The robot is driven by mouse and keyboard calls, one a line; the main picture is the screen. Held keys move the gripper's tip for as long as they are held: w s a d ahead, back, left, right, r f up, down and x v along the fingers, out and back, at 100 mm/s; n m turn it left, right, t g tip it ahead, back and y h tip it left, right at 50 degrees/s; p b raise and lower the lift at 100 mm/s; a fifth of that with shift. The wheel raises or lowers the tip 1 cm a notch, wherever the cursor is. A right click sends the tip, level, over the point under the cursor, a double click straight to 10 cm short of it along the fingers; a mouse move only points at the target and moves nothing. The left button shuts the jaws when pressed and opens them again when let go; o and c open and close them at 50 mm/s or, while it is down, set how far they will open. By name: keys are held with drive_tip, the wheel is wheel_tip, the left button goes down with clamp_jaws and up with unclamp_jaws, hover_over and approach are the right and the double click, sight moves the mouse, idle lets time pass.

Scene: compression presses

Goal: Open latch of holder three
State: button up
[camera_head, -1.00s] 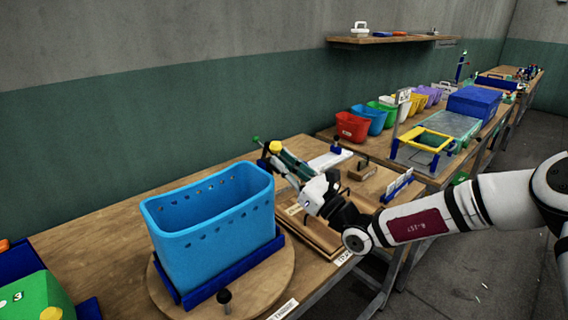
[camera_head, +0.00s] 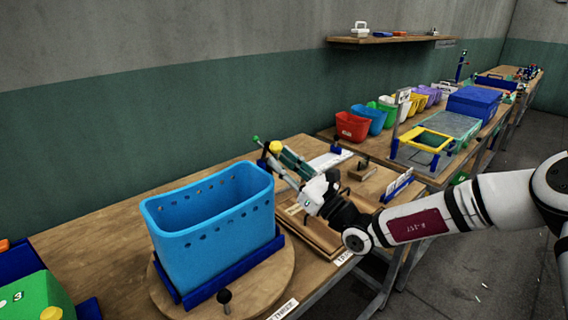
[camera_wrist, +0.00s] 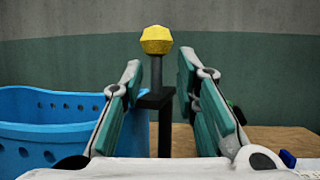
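A yellow knob (camera_head: 276,147) tops a dark upright post on the wooden bench, behind the blue bin. In the wrist view the yellow knob (camera_wrist: 157,40) stands at the centre, with its black post (camera_wrist: 163,130) below. My gripper (camera_head: 278,160) reaches in from the right, its fingertips close to the knob. In the wrist view my gripper (camera_wrist: 158,80) is open, with teal-padded fingers either side of the post. The knob appears above fingertip level. I see no contact. No latch or holder three can be told apart for certain; the gripper hides part of the fixture.
A tall blue bin (camera_head: 220,225) stands left of my gripper on a round wooden turntable (camera_head: 262,290). A green box marked 3 (camera_head: 30,300) is at lower left. Wooden fixtures (camera_head: 362,168) lie behind my gripper. Coloured bins and a blue box (camera_head: 473,103) stand on the farther bench.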

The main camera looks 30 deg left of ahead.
drive_tip(key=v, duration=1.2)
